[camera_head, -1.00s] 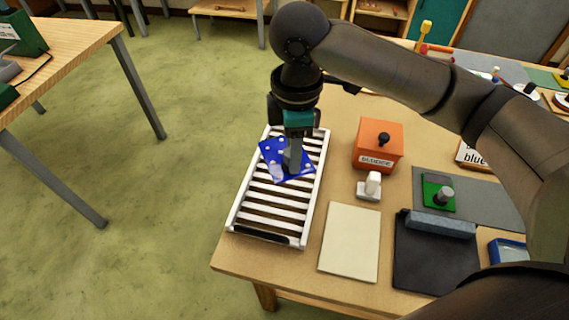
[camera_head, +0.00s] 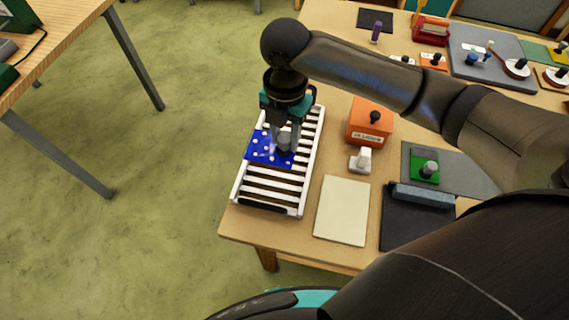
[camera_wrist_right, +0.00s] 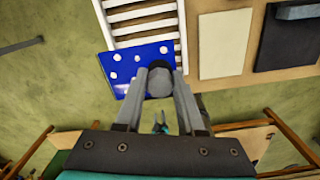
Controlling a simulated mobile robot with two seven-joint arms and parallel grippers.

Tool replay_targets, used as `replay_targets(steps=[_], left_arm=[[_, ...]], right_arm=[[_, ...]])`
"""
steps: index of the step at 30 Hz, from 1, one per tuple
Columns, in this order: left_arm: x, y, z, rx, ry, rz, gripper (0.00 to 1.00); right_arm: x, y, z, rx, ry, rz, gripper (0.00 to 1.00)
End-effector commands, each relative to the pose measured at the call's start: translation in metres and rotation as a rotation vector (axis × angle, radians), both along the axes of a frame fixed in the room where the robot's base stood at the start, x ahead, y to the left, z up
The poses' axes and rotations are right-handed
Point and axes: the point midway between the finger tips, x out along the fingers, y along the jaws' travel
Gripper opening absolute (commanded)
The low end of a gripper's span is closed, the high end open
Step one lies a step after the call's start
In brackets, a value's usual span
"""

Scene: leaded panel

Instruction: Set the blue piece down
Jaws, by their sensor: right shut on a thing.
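The blue piece (camera_head: 262,149) is a flat plate with white dots and a grey knob. My right gripper (camera_head: 287,143) points down and is shut on the knob. The plate is over the white slatted rack (camera_head: 274,187), spanning its middle slats, its left edge near the rack's left rail. I cannot tell whether it touches the slats. In the right wrist view the blue piece (camera_wrist_right: 122,70) reaches past the slats of the rack (camera_wrist_right: 143,22), and the knob (camera_wrist_right: 158,82) sits between the fingers. My left gripper is not in view.
Right of the rack stand an orange box (camera_head: 369,122) with a black knob and a small white block (camera_head: 360,160). A cream sheet (camera_head: 342,209) and a black mat (camera_head: 415,222) lie nearer the front. A green piece (camera_head: 424,166) lies on a grey mat. The rack's front slats are bare.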

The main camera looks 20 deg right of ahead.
Motion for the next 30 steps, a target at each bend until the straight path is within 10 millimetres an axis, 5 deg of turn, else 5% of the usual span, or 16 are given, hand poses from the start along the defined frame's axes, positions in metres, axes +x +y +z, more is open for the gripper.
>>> replay_targets(steps=[9,24,30], left_arm=[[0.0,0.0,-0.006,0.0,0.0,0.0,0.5],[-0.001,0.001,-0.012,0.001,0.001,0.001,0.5],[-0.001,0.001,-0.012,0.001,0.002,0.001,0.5]], right_arm=[[-0.001,0.001,-0.08,0.001,0.002,-0.002,0.0],[0.0,0.0,-0.138,0.001,-0.001,-0.002,0.0],[0.001,0.0,-0.14,0.001,-0.003,-0.001,0.0]])
